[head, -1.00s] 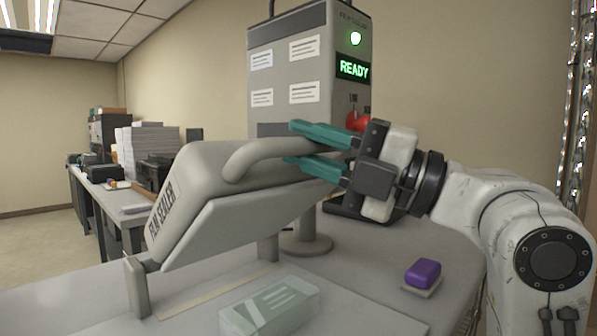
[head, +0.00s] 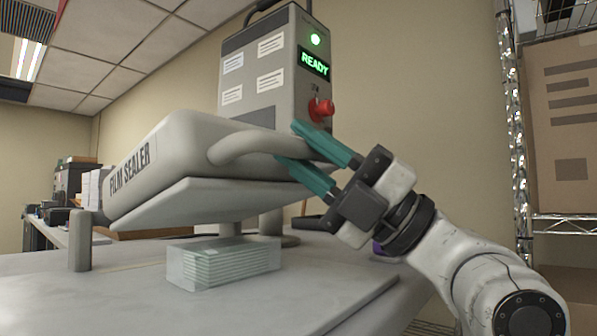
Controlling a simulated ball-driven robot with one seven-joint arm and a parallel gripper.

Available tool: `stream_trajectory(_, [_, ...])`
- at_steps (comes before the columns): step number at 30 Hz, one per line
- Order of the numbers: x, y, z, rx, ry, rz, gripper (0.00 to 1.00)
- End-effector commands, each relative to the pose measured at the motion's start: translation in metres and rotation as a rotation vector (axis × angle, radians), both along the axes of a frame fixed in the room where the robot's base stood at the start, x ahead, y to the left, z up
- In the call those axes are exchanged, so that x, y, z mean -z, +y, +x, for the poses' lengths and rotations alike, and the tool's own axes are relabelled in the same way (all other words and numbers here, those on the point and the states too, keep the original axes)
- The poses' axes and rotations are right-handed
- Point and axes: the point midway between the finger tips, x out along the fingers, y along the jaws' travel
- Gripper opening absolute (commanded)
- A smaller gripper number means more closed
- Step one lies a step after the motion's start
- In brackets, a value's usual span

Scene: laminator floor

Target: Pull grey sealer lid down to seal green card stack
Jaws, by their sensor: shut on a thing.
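The grey film sealer lid (head: 165,160) is tilted, its underside facing down above the green card stack (head: 222,264). The stack, in clear film, sits on the sealer's flat base (head: 130,290), with a visible gap between it and the lid. A curved grey handle (head: 238,149) runs along the lid's near side. My gripper (head: 287,146) has its two teal fingers closed around the right part of this handle, one above and one below.
A grey control box (head: 262,75) with a green READY display (head: 314,64) and a red knob (head: 320,109) stands behind the lid. Wire shelving with a cardboard box (head: 562,130) stands at the right.

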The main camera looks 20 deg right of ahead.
Motion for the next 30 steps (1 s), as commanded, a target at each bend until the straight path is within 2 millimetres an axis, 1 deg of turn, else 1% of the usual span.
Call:
stream_trajectory(1, [0.018,0.001,0.001,-0.002,-0.007,0.007,0.00])
stream_trajectory(6, [0.032,-0.002,-0.003,-0.001,-0.021,0.014,0.00])
stream_trajectory(12, [0.045,-0.003,-0.004,-0.002,-0.019,0.014,0.00])
stream_trajectory(19, [0.052,-0.003,-0.005,-0.002,-0.017,0.013,0.00])
stream_trajectory(30, [0.053,-0.003,-0.004,-0.003,-0.015,0.012,0.00])
